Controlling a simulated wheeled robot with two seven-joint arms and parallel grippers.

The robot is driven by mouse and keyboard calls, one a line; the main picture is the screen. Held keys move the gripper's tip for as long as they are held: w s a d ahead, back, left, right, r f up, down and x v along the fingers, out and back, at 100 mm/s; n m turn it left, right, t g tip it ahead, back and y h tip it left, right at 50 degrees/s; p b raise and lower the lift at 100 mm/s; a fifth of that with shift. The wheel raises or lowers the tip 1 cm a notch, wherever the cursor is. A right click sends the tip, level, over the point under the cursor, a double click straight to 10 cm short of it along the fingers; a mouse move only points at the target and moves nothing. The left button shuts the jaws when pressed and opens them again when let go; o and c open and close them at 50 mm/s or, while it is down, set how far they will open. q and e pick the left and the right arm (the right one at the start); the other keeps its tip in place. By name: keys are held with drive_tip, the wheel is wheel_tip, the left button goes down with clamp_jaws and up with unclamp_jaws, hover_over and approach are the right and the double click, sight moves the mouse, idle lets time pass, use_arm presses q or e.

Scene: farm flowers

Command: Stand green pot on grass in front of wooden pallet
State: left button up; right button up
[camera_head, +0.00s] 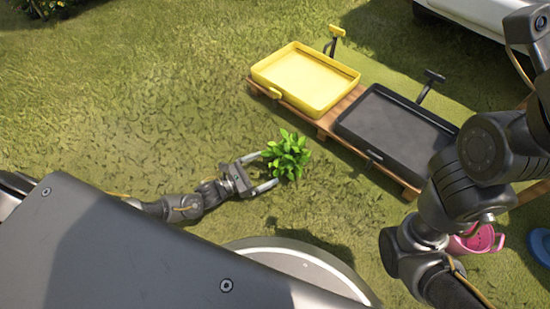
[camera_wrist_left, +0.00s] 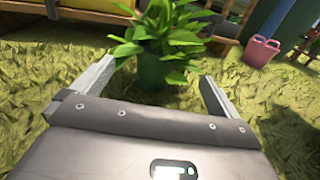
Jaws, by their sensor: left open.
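The green pot (camera_wrist_left: 152,73) with a leafy green plant (camera_head: 287,155) stands upright on the grass, in front of the wooden pallet (camera_head: 325,127). In the head view the leaves hide the pot. My left gripper (camera_head: 269,171) is open, with its fingers on either side of the plant. In the left wrist view the pot stands between and just beyond the fingertips of my left gripper (camera_wrist_left: 155,80), and I see no finger closed on it. My right arm is at the right of the head view, but its gripper is not visible.
A yellow tray (camera_head: 304,80) and a black tray (camera_head: 396,130) sit on the pallet. A pink bucket (camera_head: 478,241) and a blue object (camera_head: 541,246) are at the right.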

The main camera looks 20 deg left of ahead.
use_arm(q)
drive_tip(key=shift+p+v, duration=0.45)
drive_tip(key=shift+v, duration=1.45)
